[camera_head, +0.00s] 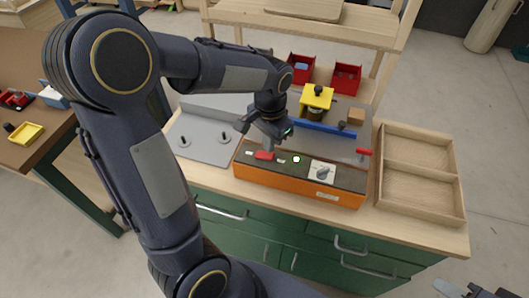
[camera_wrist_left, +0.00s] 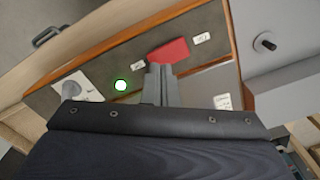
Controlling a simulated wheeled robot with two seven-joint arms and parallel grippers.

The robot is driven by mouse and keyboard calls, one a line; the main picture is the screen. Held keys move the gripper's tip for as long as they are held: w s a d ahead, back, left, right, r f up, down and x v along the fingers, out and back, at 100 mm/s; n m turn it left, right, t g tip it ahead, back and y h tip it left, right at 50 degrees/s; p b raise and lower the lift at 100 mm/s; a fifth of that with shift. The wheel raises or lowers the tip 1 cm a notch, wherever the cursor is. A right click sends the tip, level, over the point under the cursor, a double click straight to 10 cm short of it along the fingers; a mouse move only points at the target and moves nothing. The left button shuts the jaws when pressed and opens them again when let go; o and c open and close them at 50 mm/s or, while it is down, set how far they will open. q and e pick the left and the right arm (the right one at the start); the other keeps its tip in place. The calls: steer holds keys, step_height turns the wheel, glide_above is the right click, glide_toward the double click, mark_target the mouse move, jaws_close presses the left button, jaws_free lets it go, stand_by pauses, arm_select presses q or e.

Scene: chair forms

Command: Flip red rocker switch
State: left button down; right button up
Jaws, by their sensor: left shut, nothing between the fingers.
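The red rocker switch (camera_head: 264,155) sits on the dark sloping top of an orange control box (camera_head: 300,185) on the workbench. My left gripper (camera_head: 268,147) is shut and empty, its fingertips right at the switch. In the left wrist view the shut fingers (camera_wrist_left: 160,72) meet the lower left edge of the red switch (camera_wrist_left: 170,51); firm contact cannot be told. A lit green-white button (camera_head: 296,159) is beside the switch, and it also shows in the left wrist view (camera_wrist_left: 121,86). Part of my right gripper (camera_head: 462,288) shows at the lower right corner.
A white rotary knob (camera_head: 322,172) and a red-handled lever (camera_head: 363,152) are on the box's right side. A grey plate with pegs (camera_head: 205,140) lies left. An empty wooden tray (camera_head: 420,190) stands right.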

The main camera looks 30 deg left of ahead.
mark_target(268, 155)
arm_select(q)
steer(key=shift+f+b, duration=1)
steer(key=shift+f, duration=0.35)
stand_by(0.6)
steer(key=shift+r, duration=0.1)
step_height(268, 155, up, 7)
steer(key=p, duration=0.6)
steer(key=shift+s, duration=0.1)
stand_by(0.6)
steer(key=s+d+r+n+t+h, duration=0.2)
steer(key=s+r, duration=0.1)
steer(key=s, duration=0.5)
steer(key=s+d+r+n+t+h, duration=0.1)
steer(key=s+d+r+n+t, duration=0.1)
steer(key=s, duration=0.6)
steer(key=shift+s+r+n+t+h, duration=0.4)
steer(key=shift+r+n+t, duration=0.1)
steer(key=shift+t, duration=0.3)
